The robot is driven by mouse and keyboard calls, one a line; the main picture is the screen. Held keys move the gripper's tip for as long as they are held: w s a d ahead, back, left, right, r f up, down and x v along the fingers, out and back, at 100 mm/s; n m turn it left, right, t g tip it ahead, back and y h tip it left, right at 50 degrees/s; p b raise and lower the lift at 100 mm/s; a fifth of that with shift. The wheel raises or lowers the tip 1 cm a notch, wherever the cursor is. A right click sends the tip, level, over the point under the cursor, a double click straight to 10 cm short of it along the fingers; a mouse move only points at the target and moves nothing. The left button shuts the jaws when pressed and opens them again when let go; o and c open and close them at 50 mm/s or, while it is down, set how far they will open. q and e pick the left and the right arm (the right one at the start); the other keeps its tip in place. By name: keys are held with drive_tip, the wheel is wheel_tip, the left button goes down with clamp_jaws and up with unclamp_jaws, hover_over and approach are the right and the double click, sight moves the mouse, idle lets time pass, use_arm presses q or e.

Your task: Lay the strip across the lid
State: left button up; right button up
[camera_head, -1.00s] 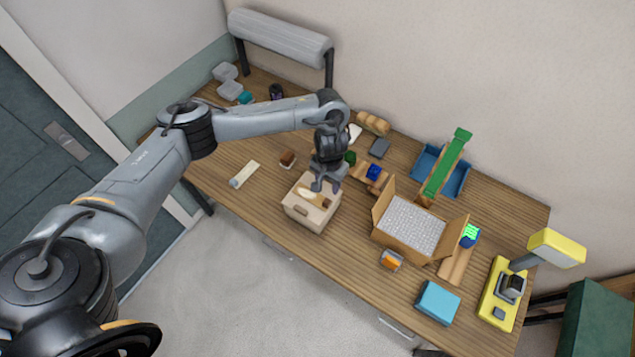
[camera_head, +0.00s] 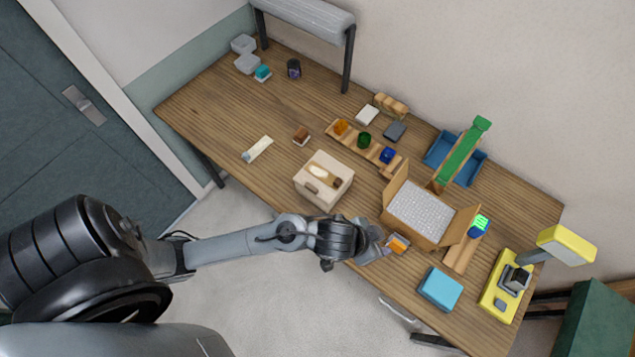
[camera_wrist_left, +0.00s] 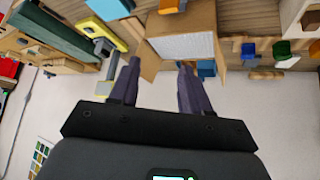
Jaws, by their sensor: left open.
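My left gripper (camera_head: 377,243) hangs by the table's front edge, beside a small orange-and-white block (camera_head: 398,244); whether they touch is unclear. In the left wrist view its two fingers (camera_wrist_left: 157,75) are apart with nothing seen between them. A pale strip-like piece (camera_head: 257,149) with a blue-grey end lies flat on the left half of the table. A cream box (camera_head: 314,191) stands right of it, with small tan and brown pieces at its top. I cannot tell which part is the lid. My right gripper is not in view.
An open cardboard box (camera_head: 400,227) with pale filling stands right of the cream box. A blue box (camera_head: 440,289) and a yellow lamp (camera_head: 492,302) stand at the right. A wooden rack (camera_head: 350,144) holds coloured pieces.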

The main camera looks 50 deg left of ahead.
use_arm(q)
drive_tip(key=s+a+n+g+y, duration=0.2)
drive_tip(key=s+a+g, duration=0.1)
drive_tip(key=s+a, duration=1)
drive_tip(key=shift+a+f+y, duration=0.3)
drive_tip(key=shift+f+y, duration=0.05)
drive_tip(key=shift+y, duration=0.05)
